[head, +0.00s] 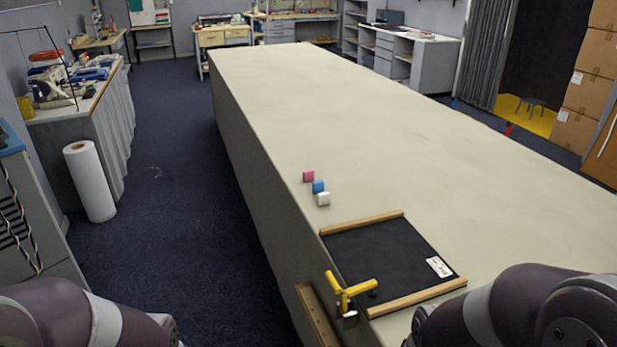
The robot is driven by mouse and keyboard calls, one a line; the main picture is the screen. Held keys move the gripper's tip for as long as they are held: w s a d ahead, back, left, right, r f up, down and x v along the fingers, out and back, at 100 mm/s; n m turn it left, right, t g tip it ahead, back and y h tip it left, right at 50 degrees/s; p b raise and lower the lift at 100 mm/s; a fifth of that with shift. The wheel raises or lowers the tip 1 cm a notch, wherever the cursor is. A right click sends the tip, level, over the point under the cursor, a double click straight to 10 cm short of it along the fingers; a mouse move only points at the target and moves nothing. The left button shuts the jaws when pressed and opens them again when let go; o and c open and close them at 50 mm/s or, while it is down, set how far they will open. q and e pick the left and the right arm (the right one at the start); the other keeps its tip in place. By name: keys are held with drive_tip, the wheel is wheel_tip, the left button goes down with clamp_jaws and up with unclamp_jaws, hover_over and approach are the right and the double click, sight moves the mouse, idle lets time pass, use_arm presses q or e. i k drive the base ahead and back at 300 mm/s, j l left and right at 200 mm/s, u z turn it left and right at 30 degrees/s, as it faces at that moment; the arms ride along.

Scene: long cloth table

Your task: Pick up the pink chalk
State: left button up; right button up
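A small pink chalk block (308,176) sits on the long cloth-covered table (420,150), close to its left edge. A blue chalk block (318,187) and a white chalk block (323,199) stand just in front of it in a short slanting row. The three are close together; the pink one is the farthest from me. Parts of my two arms show at the bottom left and bottom right corners. Neither of my grippers is in view.
Nearer than the chalks lies a black board (385,258) with wooden strips on two sides and a white label (439,267). A yellow-handled tool (350,289) is at its near left corner. The table beyond and right of the chalks is clear.

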sight(307, 175)
drive_tip(key=i+j+u, duration=0.35)
drive_tip(key=i, duration=0.35)
drive_tip(key=i+u, duration=0.3)
drive_tip(key=i, duration=0.4)
drive_tip(key=i+j+z, duration=0.15)
drive_tip(key=i+z, duration=0.3)
drive_tip(key=i+j+z, duration=0.95)
drive_tip(key=i, duration=0.1)
